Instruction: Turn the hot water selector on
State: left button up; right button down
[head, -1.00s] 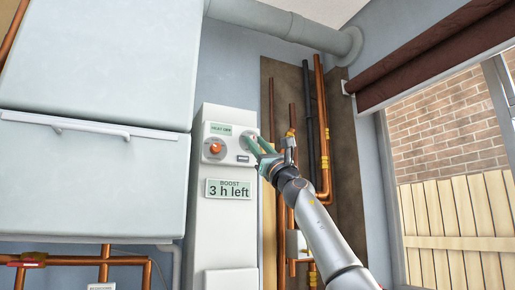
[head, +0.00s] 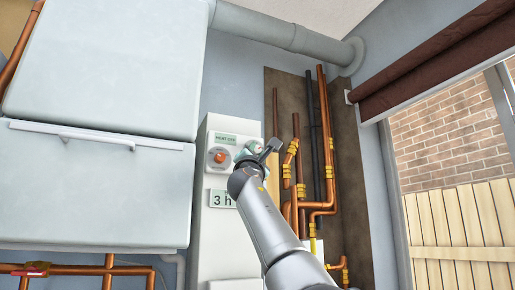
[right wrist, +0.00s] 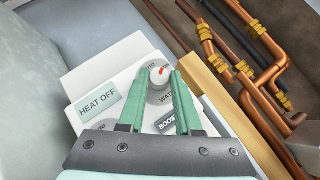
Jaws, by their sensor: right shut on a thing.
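The hot water selector (right wrist: 160,75) is a pale round knob with a red mark on a grey dial, seen in the right wrist view. The lettering beside it is partly covered, with "WAT" readable. My right gripper (right wrist: 164,78) has its two green fingers on either side of this knob and is shut on it. In the head view my right gripper (head: 256,148) is at the upper right of the white control panel (head: 228,252) and hides most of the knob. My left gripper is not in view.
An orange knob (head: 221,158) sits left of my gripper, under a "HEAT OFF" label (right wrist: 100,102). Copper pipes (head: 322,140) run close on the right. A large pale cabinet (head: 95,190) stands on the left.

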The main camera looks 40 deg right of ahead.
aim_at(257, 151)
jog(key=shift+s+a+r+m+g+h+p, duration=0.15)
jog(key=shift+r+m+g+h+p, duration=0.2)
jog(key=shift+m+g, duration=0.4)
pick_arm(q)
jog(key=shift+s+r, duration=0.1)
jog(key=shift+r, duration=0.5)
pick_arm(e)
jog(key=shift+m, duration=0.25)
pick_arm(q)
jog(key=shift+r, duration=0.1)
pick_arm(e)
jog(key=shift+f, duration=0.1)
jog(key=c, duration=0.6)
grip_release()
jog(key=shift+f, duration=0.1)
